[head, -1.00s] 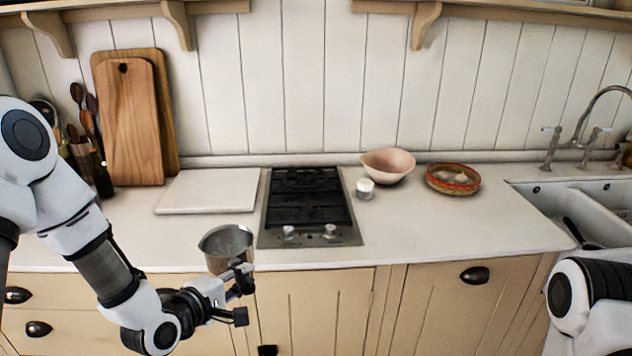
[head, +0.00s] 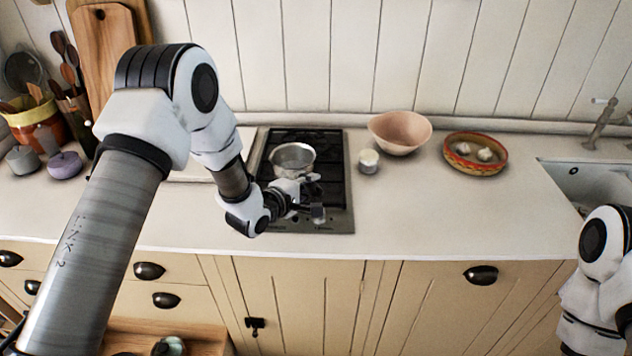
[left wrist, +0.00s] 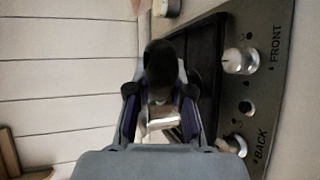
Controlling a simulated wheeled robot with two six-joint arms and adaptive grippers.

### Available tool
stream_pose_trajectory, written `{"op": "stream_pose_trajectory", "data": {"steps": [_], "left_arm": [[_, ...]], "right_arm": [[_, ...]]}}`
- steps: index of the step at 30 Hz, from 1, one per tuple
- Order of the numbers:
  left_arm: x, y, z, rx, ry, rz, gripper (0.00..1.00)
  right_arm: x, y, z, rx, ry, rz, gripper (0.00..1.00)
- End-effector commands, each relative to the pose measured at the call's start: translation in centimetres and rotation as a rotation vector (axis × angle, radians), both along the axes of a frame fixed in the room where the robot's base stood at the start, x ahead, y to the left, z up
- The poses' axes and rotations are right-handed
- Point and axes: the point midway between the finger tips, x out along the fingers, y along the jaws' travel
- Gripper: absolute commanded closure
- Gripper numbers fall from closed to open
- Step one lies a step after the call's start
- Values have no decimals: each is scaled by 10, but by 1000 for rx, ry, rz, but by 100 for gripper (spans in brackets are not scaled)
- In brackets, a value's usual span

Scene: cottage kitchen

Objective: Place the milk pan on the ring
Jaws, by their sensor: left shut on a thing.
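The milk pan (head: 292,158) is a small steel pan, seen in the head view over the black hob (head: 335,212). My left gripper (head: 312,192) is at the pan's near side, shut on the pan's handle, which the fingers mostly hide. I cannot tell whether the pan's base touches a ring or hangs just above; the pan hides the grate under it. In the left wrist view the gripper (left wrist: 160,112) is in the middle, with the hob's knobs (left wrist: 240,61), marked FRONT and BACK, to its right. Only my right arm shows at the right edge; its gripper is out of view.
A small white-topped pot (head: 368,162) stands just right of the hob. A pink bowl (head: 400,133) and a red-rimmed dish (head: 476,155) stand farther right. A pale board lies left of the hob, partly behind my left arm. The front right counter is clear.

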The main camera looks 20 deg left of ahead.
Motion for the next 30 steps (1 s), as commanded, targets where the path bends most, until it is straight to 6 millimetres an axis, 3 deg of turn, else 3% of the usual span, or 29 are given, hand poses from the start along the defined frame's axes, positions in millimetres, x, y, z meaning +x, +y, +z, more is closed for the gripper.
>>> {"op": "stream_pose_trajectory", "data": {"steps": [3, 5, 12, 18, 19, 20, 21, 30], "left_arm": [[21, -6, 1, 1, -3, -1, 100], [25, -8, -3, 1, 0, -1, 100], [26, -7, -36, 0, 0, 0, 100], [26, -7, -38, 1, -1, 0, 100], [25, -7, -39, 0, 1, 0, 69], [25, -7, -39, 0, 1, 0, 58], [25, -7, -38, 0, 1, 0, 54], [24, -6, -38, 1, 1, 1, 54]], "right_arm": [[0, 0, 10, 0, 0, 0, 60], [0, 0, 12, 0, 0, 1, 60], [0, 0, 28, 0, 0, 1, 60], [0, 0, 25, 0, 0, 1, 60], [0, 0, 25, 0, 0, 1, 60], [0, 0, 25, 0, 0, 1, 60], [0, 0, 25, 0, 0, 1, 60], [0, 0, 24, 0, 0, 1, 60]]}}
